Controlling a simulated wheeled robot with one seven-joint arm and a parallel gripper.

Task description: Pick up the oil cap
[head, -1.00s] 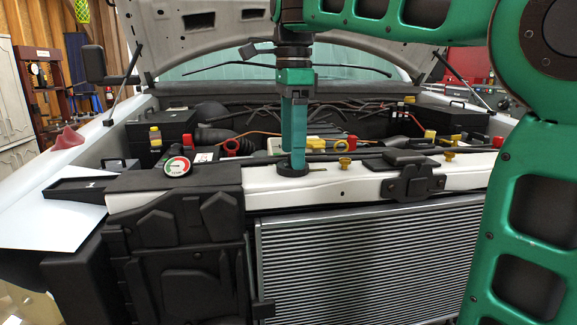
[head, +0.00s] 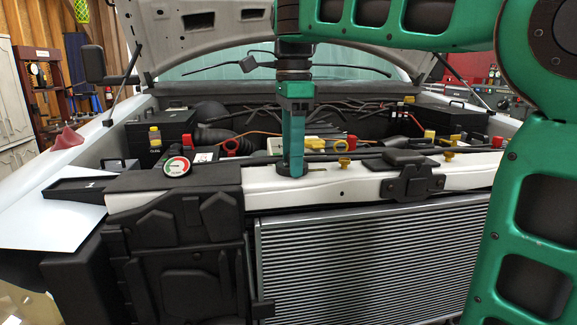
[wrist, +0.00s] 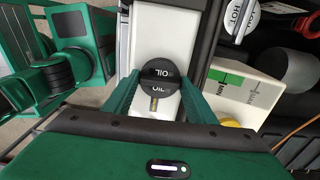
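The black oil cap (wrist: 160,76) with white OIL lettering sits on the white front crossmember in the wrist view. My gripper (head: 291,172) points straight down over it in the head view, where its fingers cover most of the cap. In the wrist view, my gripper (wrist: 161,83) has its two teal fingers apart, one on each side of the cap. The fingertips are very close to the cap's sides; I cannot tell whether they touch it.
A white reservoir (wrist: 240,88) marked MIN and a white cap marked HOT (wrist: 240,18) are on the right in the wrist view. The radiator (head: 370,260) is below, and the raised hood is above.

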